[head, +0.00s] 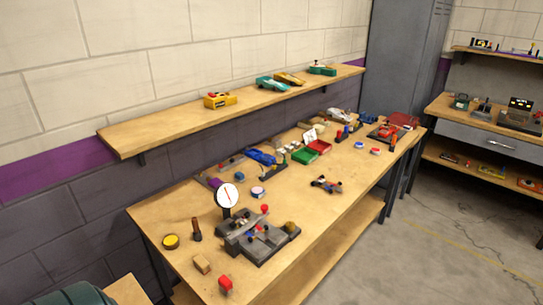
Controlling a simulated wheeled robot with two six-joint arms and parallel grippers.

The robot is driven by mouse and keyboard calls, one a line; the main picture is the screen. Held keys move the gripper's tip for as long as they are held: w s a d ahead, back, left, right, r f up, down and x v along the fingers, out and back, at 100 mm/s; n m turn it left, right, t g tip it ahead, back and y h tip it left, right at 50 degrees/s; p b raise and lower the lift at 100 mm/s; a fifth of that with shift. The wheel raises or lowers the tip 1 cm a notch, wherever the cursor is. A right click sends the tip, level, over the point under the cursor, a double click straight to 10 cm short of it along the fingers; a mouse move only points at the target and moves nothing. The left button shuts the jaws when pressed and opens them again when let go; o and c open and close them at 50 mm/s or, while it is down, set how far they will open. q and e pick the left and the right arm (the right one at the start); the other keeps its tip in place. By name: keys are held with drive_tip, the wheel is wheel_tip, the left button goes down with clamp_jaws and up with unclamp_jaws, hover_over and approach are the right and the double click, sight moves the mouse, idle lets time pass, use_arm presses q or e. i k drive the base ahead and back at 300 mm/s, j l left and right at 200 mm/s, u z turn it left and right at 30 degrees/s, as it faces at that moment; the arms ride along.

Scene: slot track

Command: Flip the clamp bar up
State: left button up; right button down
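A grey fixture (257,241) stands near the front left of the wooden workbench. It carries small dark and red parts and a red knob (264,209) at its back edge. The clamp bar is too small here to single out among these parts, and I cannot tell whether it is up or down. Neither of my grippers is in view.
A round white dial (228,195) stands behind the fixture. Toy cars and trays crowd the bench's back. A wall shelf (150,127) runs above. Open floor lies right.

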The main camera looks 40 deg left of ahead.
sight(250, 225)
drive_tip(key=i+l+u, duration=0.1)
drive_tip(key=u, duration=2.3)
drive_tip(key=l+u, duration=0.2)
drive_tip(key=l, duration=0.2)
drive_tip(key=k+l+u, duration=0.15)
drive_tip(key=l, duration=0.2)
drive_tip(key=l+u, duration=0.2)
drive_tip(key=l, duration=0.15)
drive_tip(key=k+l+u, duration=0.15)
drive_tip(key=l, duration=0.2)
drive_tip(key=k+l+u, duration=0.2)
drive_tip(key=l, duration=0.15)
drive_tip(key=k+l, duration=0.1)
drive_tip(key=l, duration=0.35)
